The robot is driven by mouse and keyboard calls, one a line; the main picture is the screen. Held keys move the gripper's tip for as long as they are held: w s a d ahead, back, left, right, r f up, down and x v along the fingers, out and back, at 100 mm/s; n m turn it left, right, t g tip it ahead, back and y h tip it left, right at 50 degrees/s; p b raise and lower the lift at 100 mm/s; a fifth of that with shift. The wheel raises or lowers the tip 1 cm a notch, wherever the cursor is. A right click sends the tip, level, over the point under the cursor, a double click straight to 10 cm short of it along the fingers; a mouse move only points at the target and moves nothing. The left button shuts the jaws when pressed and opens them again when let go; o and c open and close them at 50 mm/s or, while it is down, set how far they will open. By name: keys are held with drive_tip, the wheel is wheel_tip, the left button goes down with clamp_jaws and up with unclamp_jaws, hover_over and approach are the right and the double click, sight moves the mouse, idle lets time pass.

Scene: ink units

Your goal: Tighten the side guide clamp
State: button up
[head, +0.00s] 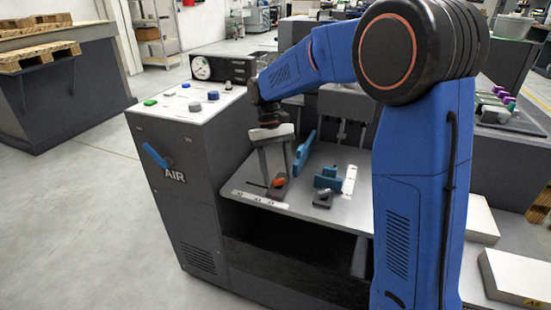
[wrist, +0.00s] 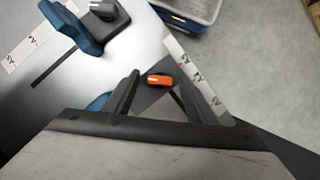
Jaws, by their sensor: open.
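My gripper (head: 277,178) is open and points down over the front left of the grey machine table. An orange clamp knob (wrist: 160,79) on a dark block lies between and just beyond my fingertips (wrist: 155,84); it also shows in the head view (head: 278,182). I cannot tell whether the fingers touch it. A blue side guide (head: 304,153) stands behind the gripper; in the wrist view part of it (wrist: 97,103) is hidden by a finger. A second blue guide (head: 327,178) stands to the right, with a dark block and black knob (head: 323,197) beside it.
White marked strips lie at the table's front (head: 262,199) and right (head: 349,180). A control cabinet (head: 165,125) with buttons, a gauge (head: 201,67) and a blue AIR lever (head: 155,155) stands left. In the wrist view, a blue-grey crate (wrist: 190,14) is beyond the table edge.

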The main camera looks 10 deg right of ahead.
drive_tip(key=v, duration=1.7)
drive_tip(key=shift+d+r, duration=0.1)
drive_tip(key=s+d+m+t+y, duration=0.1)
drive_tip(key=s+d+t, duration=0.1)
drive_tip(key=s+d, duration=0.5)
drive_tip(key=s+d+t, duration=0.3)
drive_tip(key=s+d, duration=0.1)
drive_tip(key=s, duration=0.7)
drive_tip(key=s+d+f+t, duration=0.2)
drive_tip(key=s+f, duration=0.4)
drive_tip(key=s, duration=0.2)
drive_tip(key=s+d+f+m+t, duration=0.1)
drive_tip(key=s+d+f+t, duration=0.1)
drive_tip(key=s+f, duration=0.3)
drive_tip(key=s+d, duration=0.1)
drive_tip(key=s, duration=0.3)
drive_tip(key=shift+f, duration=0.4)
